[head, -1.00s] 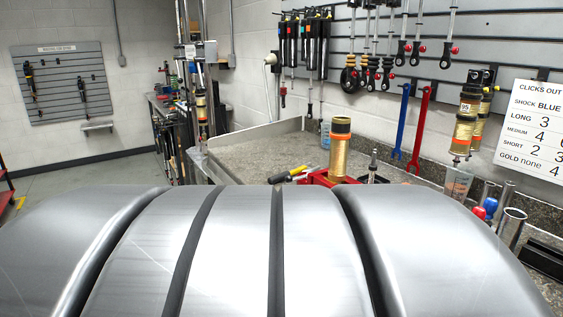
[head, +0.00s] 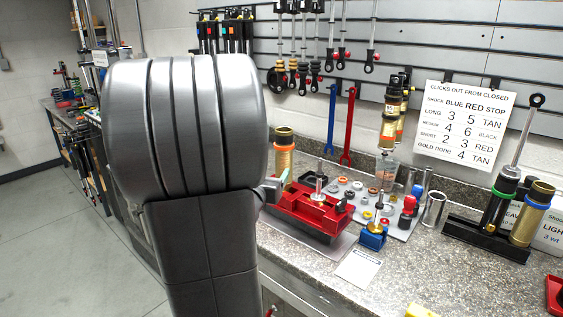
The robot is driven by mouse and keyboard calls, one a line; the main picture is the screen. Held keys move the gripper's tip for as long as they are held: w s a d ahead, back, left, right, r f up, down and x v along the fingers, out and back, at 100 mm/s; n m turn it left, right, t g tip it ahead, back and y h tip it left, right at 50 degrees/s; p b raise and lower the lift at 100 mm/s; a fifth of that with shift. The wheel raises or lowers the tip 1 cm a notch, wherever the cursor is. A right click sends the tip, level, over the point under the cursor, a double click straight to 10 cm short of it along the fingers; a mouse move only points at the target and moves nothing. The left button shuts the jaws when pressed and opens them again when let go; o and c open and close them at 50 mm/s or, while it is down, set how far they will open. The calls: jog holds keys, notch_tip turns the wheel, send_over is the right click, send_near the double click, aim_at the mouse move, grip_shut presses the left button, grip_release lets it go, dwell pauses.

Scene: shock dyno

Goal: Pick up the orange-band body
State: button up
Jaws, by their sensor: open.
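The orange-band body (head: 284,158) is a gold cylinder with a dark top and an orange band. It stands upright on the bench, behind the left part of the red vise (head: 308,208). My large grey arm fills the left middle of the head view. Only a small grey part of what looks like my gripper (head: 271,190) shows past the arm's right edge, left of the vise. It appears below and in front of the body, and I see nothing held. The fingertips are mostly hidden, and I cannot judge the distance to the body.
A tray of small parts (head: 401,222) and a blue-based holder (head: 373,238) stand right of the vise. A blue-band gold body (head: 531,215) is in a black stand at right. Wrenches and shocks hang on the wall by a chart (head: 463,118). The front right bench is mostly clear.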

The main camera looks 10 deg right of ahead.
aim_at(281, 156)
jog(key=shift+h, duration=0.3)
jog(key=p+x, duration=0.1)
jog(key=x, duration=0.7)
jog(key=shift+d, duration=0.2)
jog(key=shift+f+p+x, duration=0.2)
jog(key=shift+p+x, duration=0.25)
jog(key=shift+x, duration=1)
jog(key=shift+f+p+x, duration=0.15)
jog(key=shift+p+x, duration=0.25)
jog(key=shift+x, duration=1.05)
jog(key=shift+a, duration=0.15)
jog(key=c, duration=1.3)
jog(key=shift+r, duration=0.1)
jog(key=shift+c, duration=0.4)
